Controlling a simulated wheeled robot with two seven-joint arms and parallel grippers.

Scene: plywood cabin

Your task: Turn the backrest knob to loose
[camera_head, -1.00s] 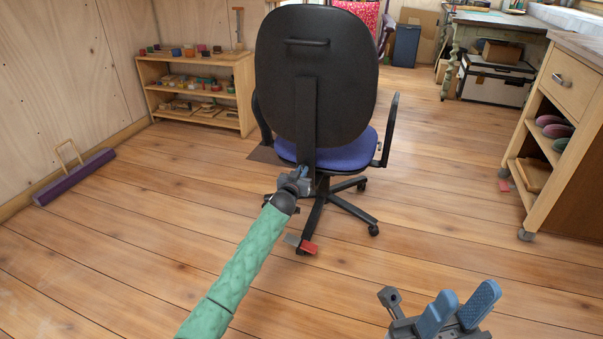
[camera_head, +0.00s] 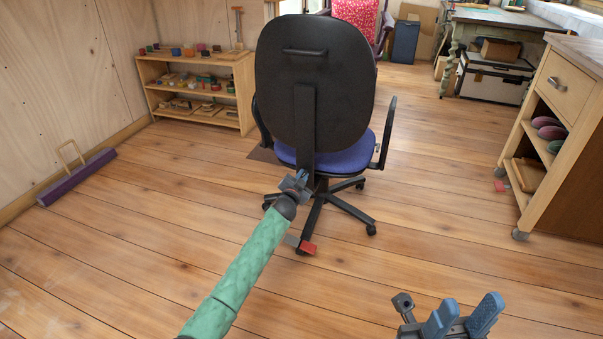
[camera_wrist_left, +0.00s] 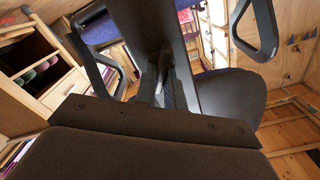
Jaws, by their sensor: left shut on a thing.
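The office chair (camera_head: 316,85) stands with its black backrest toward me, and its blue seat (camera_head: 345,155) shows beyond. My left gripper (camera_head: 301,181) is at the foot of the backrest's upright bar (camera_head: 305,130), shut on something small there. This is where the backrest knob would sit; the gripper hides it, so its setting cannot be read. The left wrist view shows the chair's armrest (camera_wrist_left: 255,28) close up, but no clear view of the knob. My right gripper (camera_head: 463,317) is at the bottom right, its blue fingers apart and empty.
A low shelf (camera_head: 197,118) with small coloured items stands at the back left. A purple broom-like thing (camera_head: 77,176) lies by the left wall. A wooden wheeled cabinet (camera_head: 563,85) stands at right. The floor around the chair base is mostly clear.

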